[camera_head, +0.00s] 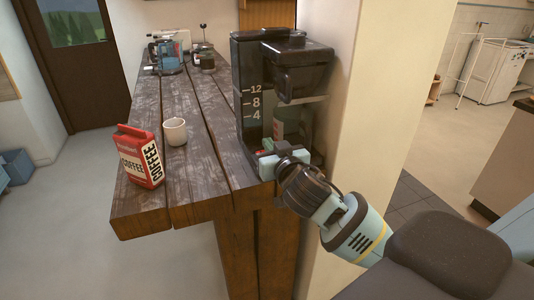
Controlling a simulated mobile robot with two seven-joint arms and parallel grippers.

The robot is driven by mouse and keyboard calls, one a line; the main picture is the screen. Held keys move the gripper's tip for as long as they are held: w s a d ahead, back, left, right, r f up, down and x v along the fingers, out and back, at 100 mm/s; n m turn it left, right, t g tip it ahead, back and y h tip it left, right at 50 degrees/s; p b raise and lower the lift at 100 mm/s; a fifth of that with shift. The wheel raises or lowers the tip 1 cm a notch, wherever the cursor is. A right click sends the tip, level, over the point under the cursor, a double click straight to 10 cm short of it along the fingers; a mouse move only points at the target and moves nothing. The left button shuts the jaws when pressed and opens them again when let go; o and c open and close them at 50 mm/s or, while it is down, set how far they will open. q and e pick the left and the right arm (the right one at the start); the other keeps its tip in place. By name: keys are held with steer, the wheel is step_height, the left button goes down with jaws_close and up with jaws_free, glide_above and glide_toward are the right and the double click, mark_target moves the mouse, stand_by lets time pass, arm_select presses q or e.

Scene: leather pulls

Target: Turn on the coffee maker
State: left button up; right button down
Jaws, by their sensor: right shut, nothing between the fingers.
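The coffee maker (250,80) is dark, with a water gauge marked 12, 8 and 4. It stands at the right end of the wooden counter, against the pale wall. My right gripper (266,164) is shut and empty at the low front of the coffee maker. A small red part (263,153) shows right by the fingertips. I cannot tell whether the fingers touch it. The gripper and wrist hide part of the machine's base. The carafe area is dark and partly covered. My left gripper is not in view.
A red and white coffee bag (140,157) stands at the counter's front left. A white mug (174,132) stands behind it. Several small items, one of them blue (169,58), sit at the far end. The wooden counter (205,150) is bare between mug and machine.

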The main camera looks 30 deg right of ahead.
steer(key=shift+w+d+f, duration=0.15)
steer(key=shift+w+f, duration=0.45)
steer(key=shift+w, duration=0.05)
steer(key=shift+w+d+f, duration=0.15)
steer(key=shift+w+f, duration=0.55)
steer(key=shift+f, duration=0.75)
